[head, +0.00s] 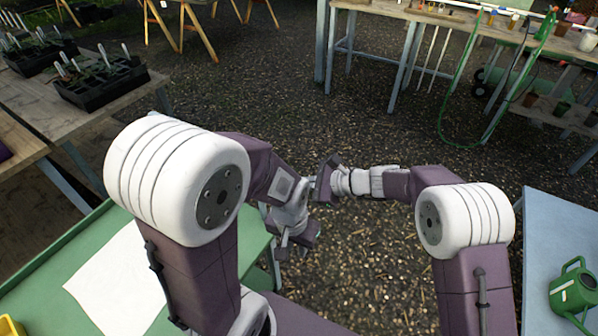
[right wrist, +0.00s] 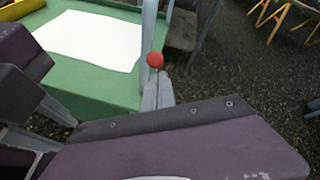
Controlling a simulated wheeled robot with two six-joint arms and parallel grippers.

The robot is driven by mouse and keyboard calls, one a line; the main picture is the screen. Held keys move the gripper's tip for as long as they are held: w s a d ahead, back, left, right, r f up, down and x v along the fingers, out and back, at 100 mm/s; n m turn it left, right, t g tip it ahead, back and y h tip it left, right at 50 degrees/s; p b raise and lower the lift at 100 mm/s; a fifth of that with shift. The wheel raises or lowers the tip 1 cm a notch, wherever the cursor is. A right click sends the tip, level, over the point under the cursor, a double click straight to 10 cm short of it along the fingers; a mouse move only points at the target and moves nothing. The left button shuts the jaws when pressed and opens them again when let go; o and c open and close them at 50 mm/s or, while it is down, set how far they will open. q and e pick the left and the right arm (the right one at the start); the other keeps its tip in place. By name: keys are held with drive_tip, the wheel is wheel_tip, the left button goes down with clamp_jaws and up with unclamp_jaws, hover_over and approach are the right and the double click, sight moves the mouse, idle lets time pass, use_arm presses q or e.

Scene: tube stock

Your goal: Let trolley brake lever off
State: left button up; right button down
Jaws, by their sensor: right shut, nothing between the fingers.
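The brake lever's red ball knob (right wrist: 155,60) shows in the right wrist view, in front of the green trolley (right wrist: 105,88). Most of the lever below the knob is hidden. My right gripper (right wrist: 157,92) is shut and empty; its grey fingers reach up just below the knob, and I cannot tell whether they touch the lever. In the head view my right gripper (head: 312,183) is small, near the left one. My left gripper (head: 284,242) hangs beside the trolley's right end; whether its fingers are open is unclear. The trolley (head: 60,262) is at lower left, its lever hidden.
A white sheet (head: 122,280) lies on the trolley, with a yellow thing (head: 10,326) at its corner. Wooden benches with black plant trays (head: 100,82) stand at left. A green watering can (head: 573,291) stands on a blue-grey table at right. The gravel floor between is clear.

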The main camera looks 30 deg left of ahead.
use_arm(q)
drive_tip(key=shift+r, duration=0.25)
use_arm(e)
drive_tip(key=shift+r, duration=0.55)
